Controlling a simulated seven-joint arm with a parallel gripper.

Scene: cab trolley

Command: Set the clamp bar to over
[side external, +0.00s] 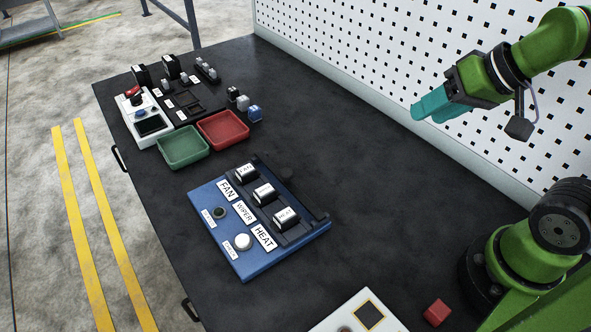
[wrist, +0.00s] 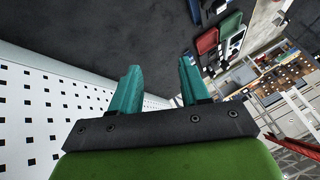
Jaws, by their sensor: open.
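A blue panel (side external: 222,239) lies on the dark table with black rocker modules labelled FAN (side external: 244,172), WIPER (side external: 264,193) and HEAT (side external: 286,218) in a row. A dark bar (side external: 290,187), which looks like the clamp bar, runs along the far right side of the modules; I cannot tell its exact position from here. My gripper (side external: 430,111) is raised at the upper right by the perforated wall, well away from the panel. In the wrist view its teal fingers (wrist: 158,84) are apart with nothing between them.
A green tray (side external: 183,147) and a red tray (side external: 223,130) stand behind the panel, near a white box (side external: 142,117) and small blocks. A red cube (side external: 437,312) and a white plate (side external: 340,318) lie in front. The perforated wall (side external: 400,75) borders the right side; table right of the panel is clear.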

